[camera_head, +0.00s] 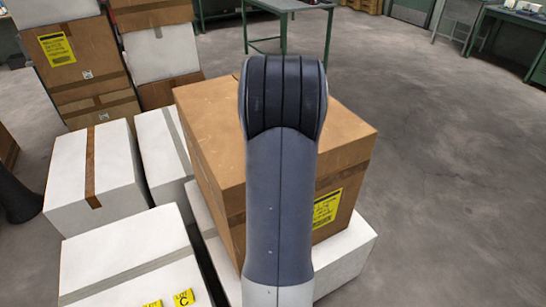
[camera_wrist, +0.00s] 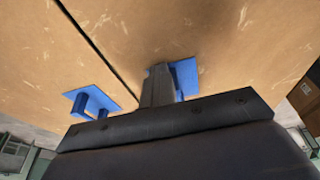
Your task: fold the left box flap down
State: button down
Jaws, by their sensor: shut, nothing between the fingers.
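A brown cardboard box (camera_head: 210,110) with a yellow label stands in the middle of the head view. Its top looks flat, and my arm covers much of it. In the wrist view, a dark seam separates a left cardboard panel (camera_wrist: 35,60) from a right panel (camera_wrist: 230,45). A blue bracket (camera_wrist: 92,100) is on the left panel, and another blue bracket (camera_wrist: 186,78) is on the right panel. My gripper (camera_wrist: 160,80) is shut and empty, its fingers close beside the right bracket. Contact cannot be told. The head view hides the gripper behind my arm.
White boxes (camera_head: 90,170) stand to the left, and another white box (camera_head: 130,255) is in front left. Stacked brown boxes (camera_head: 85,60) are at the back left. A green table (camera_head: 285,8) stands behind. The floor (camera_head: 440,160) on the right is clear.

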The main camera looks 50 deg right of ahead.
jog(key=shift+w+a+r+y+p, duration=0.15)
jog(key=shift+a+y+p, duration=0.25)
jog(key=shift+a, duration=0.35)
jog(key=r+p, duration=0.2)
jog(key=r, duration=0.1)
jog(key=r+p, duration=0.2)
jog(key=shift+a+r, duration=0.2)
jog(key=shift+a, duration=0.05)
jog(key=shift+r+p, duration=0.3)
jog(key=shift+p, duration=0.05)
jog(key=shift+w+a+r, duration=0.1)
jog(key=shift+a+r, duration=0.05)
jog(key=shift+a, duration=0.25)
jog(key=shift+d+r, duration=0.1)
jog(key=shift+d, duration=0.25)
